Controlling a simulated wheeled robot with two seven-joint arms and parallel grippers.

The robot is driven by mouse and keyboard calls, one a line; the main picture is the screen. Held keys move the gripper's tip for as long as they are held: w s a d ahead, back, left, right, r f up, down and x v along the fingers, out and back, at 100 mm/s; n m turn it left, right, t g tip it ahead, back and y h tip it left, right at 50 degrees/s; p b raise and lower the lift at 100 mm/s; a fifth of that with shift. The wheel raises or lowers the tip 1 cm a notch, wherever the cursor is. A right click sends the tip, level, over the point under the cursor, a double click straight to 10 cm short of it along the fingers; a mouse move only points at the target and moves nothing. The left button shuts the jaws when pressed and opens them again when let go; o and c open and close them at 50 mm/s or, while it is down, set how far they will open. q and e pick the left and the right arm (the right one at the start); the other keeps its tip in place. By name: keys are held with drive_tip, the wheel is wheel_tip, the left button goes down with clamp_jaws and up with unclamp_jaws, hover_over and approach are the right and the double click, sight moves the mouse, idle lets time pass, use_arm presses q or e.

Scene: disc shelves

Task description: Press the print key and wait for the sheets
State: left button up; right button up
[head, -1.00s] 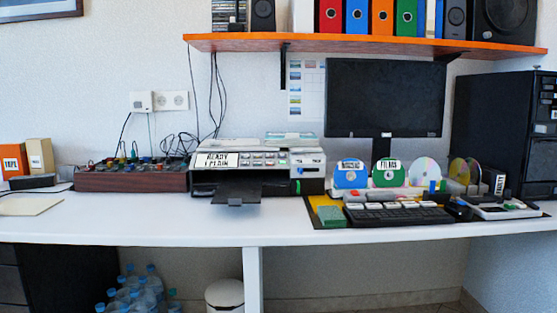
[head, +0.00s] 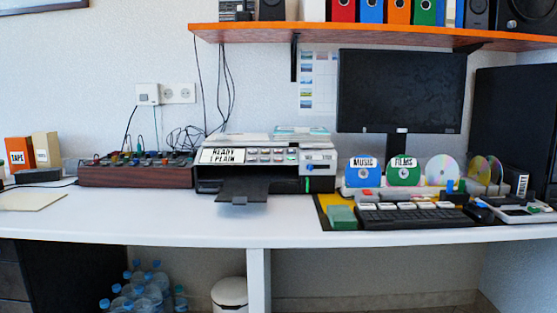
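The printer (head: 265,170) stands on the white desk at the middle, against the wall. Its label panel (head: 222,156) reads "READY" with "1 PLAIN" below. A block of grey keys (head: 270,155) sits right of the label, with a small green key or light (head: 291,157) among them. I cannot read which one is the print key. The dark output tray (head: 240,190) sticks out at the front, and no sheet shows on it. Neither of my grippers is in view.
A mixer box (head: 135,176) stands left of the printer. Disc stands with a blue music disc (head: 363,171) and a green films disc (head: 403,171) are to the right, behind a keyboard (head: 420,217). An orange shelf (head: 380,37) hangs above. The desk front (head: 150,220) is clear.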

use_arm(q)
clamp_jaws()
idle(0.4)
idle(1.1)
